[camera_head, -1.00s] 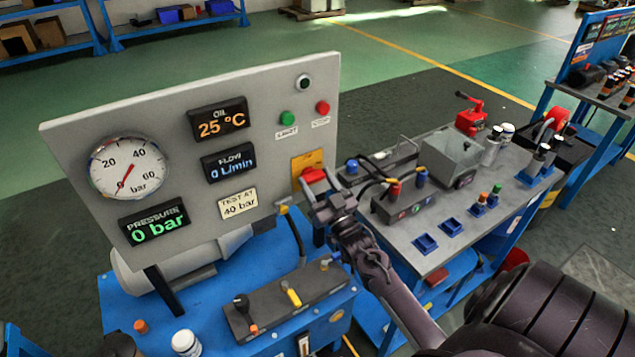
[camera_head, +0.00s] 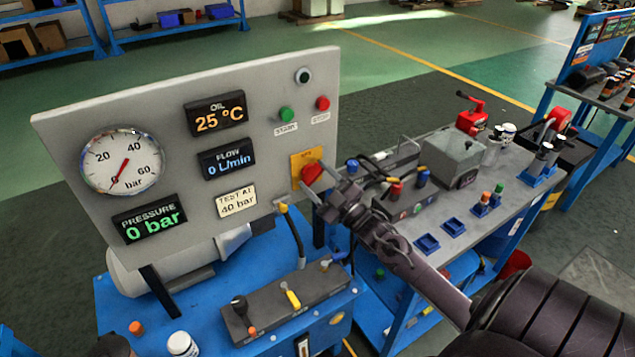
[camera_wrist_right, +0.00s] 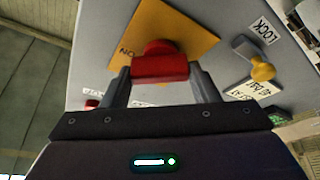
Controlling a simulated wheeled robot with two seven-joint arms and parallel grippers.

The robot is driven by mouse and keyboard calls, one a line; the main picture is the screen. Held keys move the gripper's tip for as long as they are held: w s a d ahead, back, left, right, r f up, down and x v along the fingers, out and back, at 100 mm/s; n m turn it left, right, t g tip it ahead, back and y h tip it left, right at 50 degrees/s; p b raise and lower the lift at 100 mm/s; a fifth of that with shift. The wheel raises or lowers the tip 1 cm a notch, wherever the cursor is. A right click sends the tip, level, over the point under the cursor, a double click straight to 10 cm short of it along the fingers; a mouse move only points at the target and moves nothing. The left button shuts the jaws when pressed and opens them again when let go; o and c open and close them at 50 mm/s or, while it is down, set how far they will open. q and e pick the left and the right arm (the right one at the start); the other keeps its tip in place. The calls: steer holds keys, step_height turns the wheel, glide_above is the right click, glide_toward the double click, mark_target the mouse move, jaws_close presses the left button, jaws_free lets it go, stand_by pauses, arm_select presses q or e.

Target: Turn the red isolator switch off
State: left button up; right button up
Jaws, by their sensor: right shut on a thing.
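The red isolator switch (camera_head: 311,173) sits on a yellow plate (camera_head: 297,160) at the lower right of the grey panel (camera_head: 80,105). In the head view its handle looks tilted. In the right wrist view the red handle (camera_wrist_right: 160,68) lies between the fingers of my right gripper (camera_wrist_right: 162,80), which is shut on it. The letters "ON" show on the yellow plate (camera_wrist_right: 185,30) beside the handle; the rest of its marking is hidden. My left gripper is not clearly seen.
Green START (camera_head: 286,114) and red STOP (camera_head: 322,103) buttons sit above the switch. A valve block (camera_head: 270,310) with levers stands below the panel. A grey workbench (camera_head: 480,235) with tools is to the right.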

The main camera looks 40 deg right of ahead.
steer(key=n+g+y, duration=0.1)
steer(key=n, duration=0.4)
steer(key=shift+r+n+g+y, duration=0.1)
steer(key=shift+n+g+y, duration=0.3)
steer(key=n+g, duration=0.1)
steer(key=n, duration=0.2)
steer(key=shift+n+p, duration=0.3)
steer(key=shift+n+g, duration=0.6)
steer(key=shift+n, duration=0.5)
steer(key=o, duration=1)
steer(key=shift+s, duration=0.1)
steer(key=shift+s+d, duration=0.15)
steer(key=shift+s, duration=0.35)
steer(key=shift+v, duration=3.3)
